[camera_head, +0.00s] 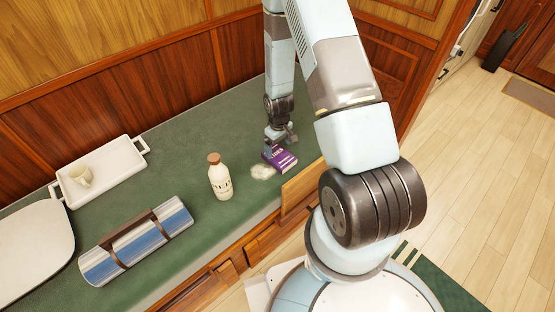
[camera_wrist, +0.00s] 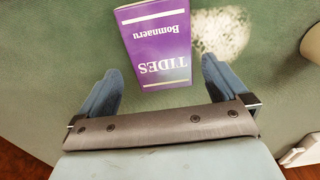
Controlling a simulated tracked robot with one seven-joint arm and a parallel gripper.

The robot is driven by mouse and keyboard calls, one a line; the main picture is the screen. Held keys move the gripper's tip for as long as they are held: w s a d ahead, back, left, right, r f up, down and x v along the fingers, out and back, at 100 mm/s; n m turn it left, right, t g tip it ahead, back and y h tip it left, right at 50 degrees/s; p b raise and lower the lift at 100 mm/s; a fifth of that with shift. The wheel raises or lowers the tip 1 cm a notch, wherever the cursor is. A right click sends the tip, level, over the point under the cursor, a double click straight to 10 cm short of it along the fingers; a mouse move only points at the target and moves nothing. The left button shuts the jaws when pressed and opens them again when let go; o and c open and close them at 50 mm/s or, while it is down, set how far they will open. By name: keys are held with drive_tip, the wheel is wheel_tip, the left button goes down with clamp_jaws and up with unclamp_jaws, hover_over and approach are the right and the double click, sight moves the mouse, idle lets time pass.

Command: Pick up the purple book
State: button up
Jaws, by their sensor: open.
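The purple book (camera_head: 280,160) lies flat on the green bench near its right end in the head view. In the wrist view the purple book (camera_wrist: 157,45) shows its cover with white lettering, reading "TIDES", upside down. My gripper (camera_head: 276,143) is above the book in the head view, partly covering it. In the wrist view my gripper (camera_wrist: 158,82) is open, with one finger on each side of the book's near end. Nothing is held. I cannot tell how far the fingertips are above the bench.
A pale patch (camera_head: 263,172) lies beside the book. A white bottle with a brown cap (camera_head: 219,180) stands to the left. A wooden wall stands behind.

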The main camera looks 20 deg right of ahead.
sight(279, 156)
drive_tip(key=f, duration=0.3)
drive_tip(key=shift+s+f, duration=0.15)
drive_tip(key=shift+s, duration=0.2)
drive_tip(key=shift+w+f, duration=0.1)
drive_tip(key=shift+f, duration=0.65)
drive_tip(key=shift+c, duration=0.3)
drive_tip(key=c, duration=0.8)
drive_tip(key=shift+r, duration=0.1)
